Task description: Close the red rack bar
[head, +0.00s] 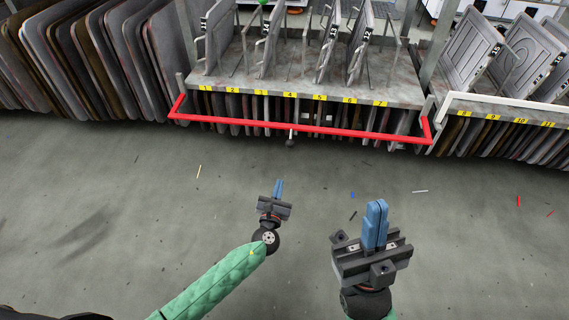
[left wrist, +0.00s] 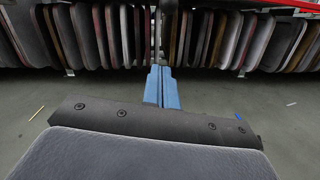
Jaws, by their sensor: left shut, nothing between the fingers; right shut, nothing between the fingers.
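The red rack bar (head: 300,129) runs across the front of the middle rack in the head view, below the yellow number labels 1 to 7. Its two ends bend back to the rack's side posts. A small dark knob or handle (head: 290,141) hangs near its middle. Part of the red bar (left wrist: 290,4) shows at the top right of the left wrist view. My left gripper (head: 278,188) is shut and empty, in front of the bar and apart from it; its blue fingers (left wrist: 162,88) show in the left wrist view. My right gripper (head: 376,222) is shut and empty, closer to me and to the right.
The middle rack shelf (head: 300,82) holds several grey plates upright, with more plates hanging below. Another rack with a white bar (head: 510,103) stands at the right. Large plates (head: 95,55) stand at the left. The grey floor before the racks is clear except for small scraps.

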